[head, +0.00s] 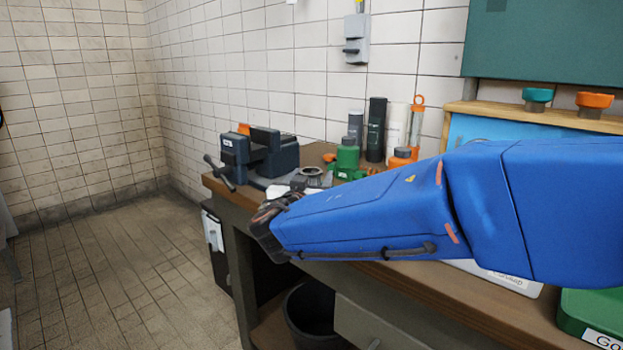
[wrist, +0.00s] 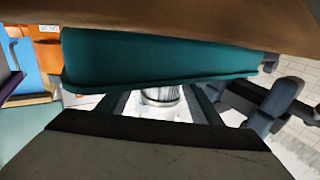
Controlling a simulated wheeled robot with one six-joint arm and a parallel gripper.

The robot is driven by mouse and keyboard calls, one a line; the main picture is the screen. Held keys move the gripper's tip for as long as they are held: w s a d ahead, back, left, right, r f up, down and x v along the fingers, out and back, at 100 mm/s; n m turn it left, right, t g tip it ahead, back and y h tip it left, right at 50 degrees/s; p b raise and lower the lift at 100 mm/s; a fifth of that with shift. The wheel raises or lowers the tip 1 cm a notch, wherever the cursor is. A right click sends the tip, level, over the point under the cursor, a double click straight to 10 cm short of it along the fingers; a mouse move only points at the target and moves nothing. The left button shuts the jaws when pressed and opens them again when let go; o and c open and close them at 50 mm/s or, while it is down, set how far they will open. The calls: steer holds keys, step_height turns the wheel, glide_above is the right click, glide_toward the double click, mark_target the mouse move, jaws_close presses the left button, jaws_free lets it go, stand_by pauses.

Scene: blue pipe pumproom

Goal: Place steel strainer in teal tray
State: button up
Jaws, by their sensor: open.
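My gripper (head: 272,222) is at the left end of my blue arm, by the bench's front edge. It is open; I see nothing held. In the wrist view, which looks upside down, a broad teal piece, seemingly the teal tray (wrist: 160,58), is close to the camera across the upper middle. A pale metallic cylinder, likely the steel strainer (wrist: 161,97), shows just past its edge, partly hidden. A grey ring-shaped piece, likely the strainer (head: 313,175), stands on the bench beyond my gripper. I cannot make out the tray in the head view; my arm hides part of the bench.
A dark vise (head: 260,153) stands at the bench's left end, left of the strainer. A green bin (head: 592,318) is at the lower right. A black bucket (head: 312,310) is below. Floor at left is clear.

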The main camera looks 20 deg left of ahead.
steer(key=shift+r, duration=0.2)
steer(key=s+d, duration=0.1)
steer(key=s, duration=1.1)
steer(key=shift+d, duration=0.3)
steer(key=shift+f, duration=0.1)
